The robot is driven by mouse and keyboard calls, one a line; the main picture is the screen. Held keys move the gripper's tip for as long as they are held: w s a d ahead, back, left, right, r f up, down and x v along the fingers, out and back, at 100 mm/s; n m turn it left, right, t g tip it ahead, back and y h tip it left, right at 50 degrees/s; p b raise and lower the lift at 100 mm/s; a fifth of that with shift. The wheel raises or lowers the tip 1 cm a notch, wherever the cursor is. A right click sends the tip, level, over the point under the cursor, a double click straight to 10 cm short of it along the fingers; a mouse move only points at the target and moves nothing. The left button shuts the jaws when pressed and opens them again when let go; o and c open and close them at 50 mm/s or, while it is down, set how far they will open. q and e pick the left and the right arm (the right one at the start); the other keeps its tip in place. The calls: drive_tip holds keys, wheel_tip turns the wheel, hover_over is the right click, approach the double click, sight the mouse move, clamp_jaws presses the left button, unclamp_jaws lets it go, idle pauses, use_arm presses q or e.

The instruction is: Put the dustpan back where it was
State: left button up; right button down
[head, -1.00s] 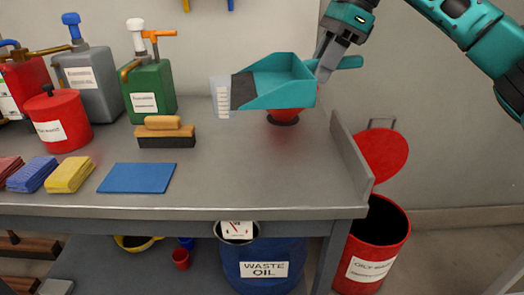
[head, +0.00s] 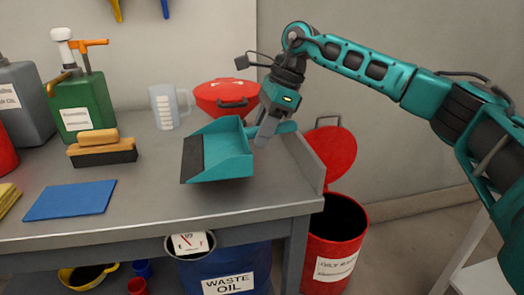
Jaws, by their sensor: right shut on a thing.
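The teal dustpan (head: 228,152) is near the right end of the grey workbench (head: 150,205), its dark front lip toward the left and its handle (head: 287,127) toward the right. My right gripper (head: 264,137) comes down from above and is shut on the dustpan at its handle. The fingertips are partly hidden against the handle. I cannot tell whether the pan touches the bench top or hangs just above it. My left gripper is out of view.
A brush (head: 102,152) and blue cloth (head: 70,200) lie left. A raised edge panel (head: 303,160) closes the bench's right end; a red waste bin (head: 330,250) stands beyond.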

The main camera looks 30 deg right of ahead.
wheel_tip(320, 180, down, 3)
drive_tip(key=shift+f+b, duration=0.2)
drive_tip(key=shift+b, duration=0.15)
drive_tip(key=shift+f, duration=0.3)
drive_tip(key=c, duration=0.8)
unclamp_jaws()
drive_tip(key=shift+f, duration=0.1)
drive_tip(key=shift+c, duration=0.2)
